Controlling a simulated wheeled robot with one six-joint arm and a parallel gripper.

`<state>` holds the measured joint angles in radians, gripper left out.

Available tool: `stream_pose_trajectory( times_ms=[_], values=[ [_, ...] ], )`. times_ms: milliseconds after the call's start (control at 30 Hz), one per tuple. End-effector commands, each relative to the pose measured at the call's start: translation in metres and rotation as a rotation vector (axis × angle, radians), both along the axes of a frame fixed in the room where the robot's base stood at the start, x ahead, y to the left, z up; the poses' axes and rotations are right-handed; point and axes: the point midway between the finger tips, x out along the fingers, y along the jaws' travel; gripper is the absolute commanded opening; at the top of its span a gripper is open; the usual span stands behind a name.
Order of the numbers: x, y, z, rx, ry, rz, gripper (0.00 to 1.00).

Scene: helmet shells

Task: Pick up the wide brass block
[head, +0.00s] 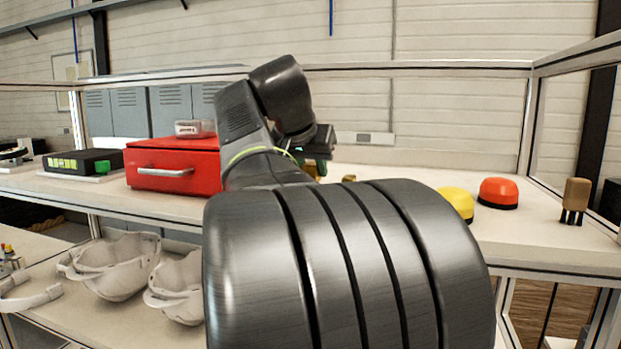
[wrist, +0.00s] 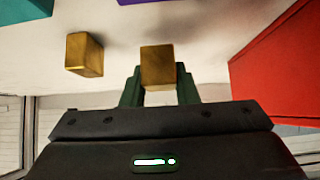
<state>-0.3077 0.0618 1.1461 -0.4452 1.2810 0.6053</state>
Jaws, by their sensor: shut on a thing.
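In the wrist view, a brass block (wrist: 157,66) sits between the two dark green fingers of my gripper (wrist: 158,86), which is shut on it. Its face looks a little broader than that of a second brass block (wrist: 84,54), which stands apart to the left. I cannot tell whether the held block touches the shelf. In the head view, my arm hides most of the area. A bit of brass (head: 321,167) shows below my gripper (head: 318,166), and the other block (head: 348,178) peeks out to its right.
A red box (head: 174,166) stands left of my arm and shows at right in the wrist view (wrist: 283,70). Yellow (head: 455,203) and orange domes (head: 498,193) and a brush (head: 576,197) are to the right. White helmet shells (head: 115,270) lie on the lower shelf.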

Motion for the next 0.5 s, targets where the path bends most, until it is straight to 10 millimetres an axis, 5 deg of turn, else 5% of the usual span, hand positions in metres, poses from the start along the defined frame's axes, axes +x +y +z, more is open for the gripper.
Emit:
stream_pose_trajectory(
  times_ms=[267, 500],
  values=[
    [0.001, 0.001, 0.05, 0.002, -0.005, 0.001, 0.0],
    [-0.017, -0.05, 0.048, 0.001, -0.004, -0.006, 0.0]
  ],
)
